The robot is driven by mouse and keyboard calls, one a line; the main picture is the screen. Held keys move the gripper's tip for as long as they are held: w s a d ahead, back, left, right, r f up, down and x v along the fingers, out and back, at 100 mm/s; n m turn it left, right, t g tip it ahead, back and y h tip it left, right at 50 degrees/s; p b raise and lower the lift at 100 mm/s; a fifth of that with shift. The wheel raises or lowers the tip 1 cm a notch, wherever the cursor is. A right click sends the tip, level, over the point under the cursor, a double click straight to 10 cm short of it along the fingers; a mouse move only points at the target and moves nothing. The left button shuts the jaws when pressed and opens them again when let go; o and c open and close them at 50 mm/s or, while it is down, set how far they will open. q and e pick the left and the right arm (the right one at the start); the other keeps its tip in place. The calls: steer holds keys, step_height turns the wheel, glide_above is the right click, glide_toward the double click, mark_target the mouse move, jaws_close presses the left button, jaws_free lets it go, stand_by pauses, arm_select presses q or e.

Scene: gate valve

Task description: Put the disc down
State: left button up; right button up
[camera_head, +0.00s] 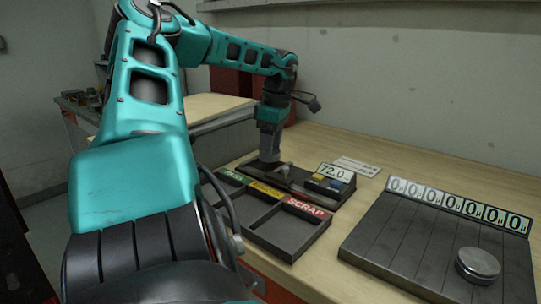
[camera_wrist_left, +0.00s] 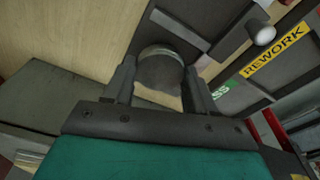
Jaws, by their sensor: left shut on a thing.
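My left gripper (camera_head: 269,155) points down at the back of the dark gauge fixture (camera_head: 312,190), behind the sorting tray. In the left wrist view it is shut on a round grey metal disc (camera_wrist_left: 160,70), held between its two fingers. That disc is hidden in the head view. I cannot tell whether it touches the fixture. A second silver disc (camera_head: 478,264) lies flat on the grooved dark plate (camera_head: 400,240) at the right. My right gripper is not in view.
The sorting tray (camera_head: 290,245) has PASS, REWORK and SCRAP labels, and its visible compartments look empty. A display (camera_head: 334,173) reads 72.0. A row of cards marked 0 (camera_head: 458,205) stands along the plate's back edge. Bare wooden bench (camera_head: 390,155) lies behind.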

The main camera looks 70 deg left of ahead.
mark_target(276, 152)
arm_select(q)
steer(key=shift+f, duration=0.9)
steer(key=shift+f, duration=0.1)
steer(key=o, duration=1.1)
steer(key=shift+f, duration=0.1)
steer(key=shift+c, duration=0.2)
step_height(276, 152, up, 12)
steer(key=w+d+p, duration=0.1)
steer(key=p, duration=0.1)
